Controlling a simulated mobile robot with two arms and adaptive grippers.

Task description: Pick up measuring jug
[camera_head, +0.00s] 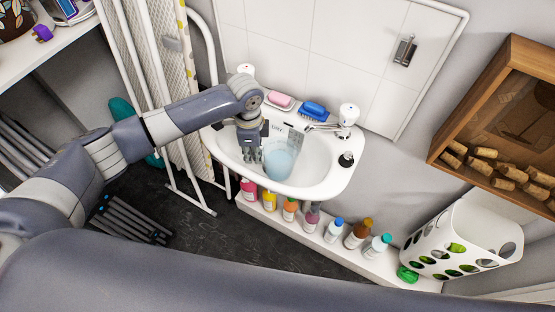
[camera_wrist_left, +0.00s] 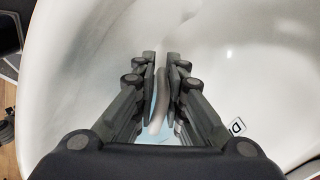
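The measuring jug (camera_head: 279,162) is a translucent light-blue vessel inside the white sink basin (camera_head: 322,172). It appears upright, near the basin's left front part. My left gripper (camera_head: 249,158) reaches down into the basin at the jug's left side. In the left wrist view, my left gripper's fingers (camera_wrist_left: 161,66) are close together with the jug's pale curved handle (camera_wrist_left: 157,96) between them. They look shut on the handle. Most of the jug is hidden there behind the fingers and palm. My right gripper is not in view.
Pink soap (camera_head: 280,99), a blue brush (camera_head: 313,109) and the tap (camera_head: 346,117) are on the sink's back rim. Several bottles (camera_head: 334,230) stand on a ledge below the front rim. A white basket (camera_head: 461,240) and a wooden cork box (camera_head: 510,110) are at right.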

